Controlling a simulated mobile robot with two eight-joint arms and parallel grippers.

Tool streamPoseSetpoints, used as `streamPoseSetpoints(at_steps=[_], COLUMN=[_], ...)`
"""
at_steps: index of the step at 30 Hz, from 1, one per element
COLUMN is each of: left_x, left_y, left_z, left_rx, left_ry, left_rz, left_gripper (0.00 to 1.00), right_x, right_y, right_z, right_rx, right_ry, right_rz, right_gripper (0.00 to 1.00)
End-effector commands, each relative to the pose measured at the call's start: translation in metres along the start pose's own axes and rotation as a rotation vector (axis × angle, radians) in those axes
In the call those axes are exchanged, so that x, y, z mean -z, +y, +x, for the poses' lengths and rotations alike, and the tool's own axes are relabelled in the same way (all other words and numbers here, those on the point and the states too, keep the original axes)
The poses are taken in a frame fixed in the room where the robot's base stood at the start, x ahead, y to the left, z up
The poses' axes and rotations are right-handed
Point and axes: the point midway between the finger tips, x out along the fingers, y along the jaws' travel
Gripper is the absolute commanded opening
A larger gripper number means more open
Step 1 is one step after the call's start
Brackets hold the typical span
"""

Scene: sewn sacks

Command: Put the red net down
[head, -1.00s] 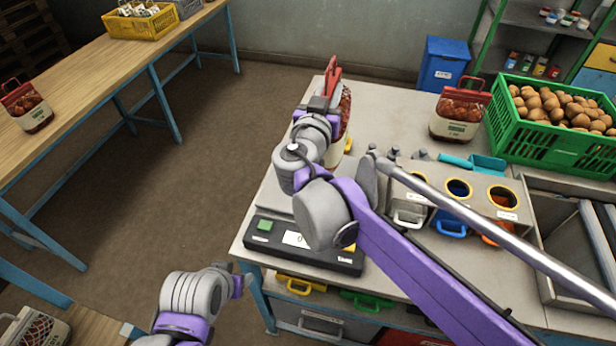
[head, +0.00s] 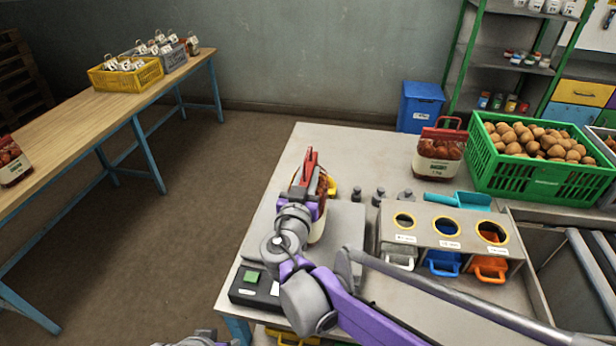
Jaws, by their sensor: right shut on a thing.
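The red net (head: 319,222) is a mesh bag with a red top and a pale label band. My right gripper (head: 306,184) is shut on its red top, and my arm hides much of the bag. The net is over the back left part of the scale (head: 340,245) on the grey table; I cannot tell whether it touches the plate. A similar red-topped net (head: 438,160) stands upright at the table's back right. Of my left arm only a sliver shows at the bottom edge; its gripper is out of view.
A green crate of potatoes (head: 480,160) stands at the right. A holder with round openings (head: 425,222), small weights (head: 380,196) and a blue scoop (head: 458,200) are right of the scale. The table's back left is clear. A wooden bench (head: 110,115) stands left.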

Motion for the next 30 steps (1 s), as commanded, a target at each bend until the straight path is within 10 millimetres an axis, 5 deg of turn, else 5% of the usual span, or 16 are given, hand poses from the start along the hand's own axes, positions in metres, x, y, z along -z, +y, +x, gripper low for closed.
streamPoseSetpoints(at_steps=[11, 12, 16, 26, 30], left_x=[0.0, 0.0, 0.0, 0.0, -0.001], left_y=[0.0, 0.0, 0.0, 0.0, 0.0], left_z=[0.0, 0.0, 0.0, 0.0, 0.001], left_rx=[0.0, 0.0, 0.0, 0.0, 0.0], left_ry=[0.0, 0.0, 0.0, 0.0, -0.001], left_rz=[0.0, 0.0, 0.0, 0.0, 0.0], left_gripper=[0.55, 0.55, 0.55, 0.55, 0.55], right_x=[-0.003, -0.003, -0.003, 0.0, -0.001], right_y=[0.0, 0.0, 0.0, 0.0, 0.0], right_z=[0.0, 0.001, 0.001, 0.0, -0.015], right_rx=[-0.001, 0.0, 0.0, 0.0, 0.001], right_ry=[0.002, 0.001, 0.001, 0.001, 0.0], right_rz=[-0.001, 0.0, 0.0, 0.0, 0.001], right_gripper=[0.0, 0.33, 0.55, 0.55, 0.55])
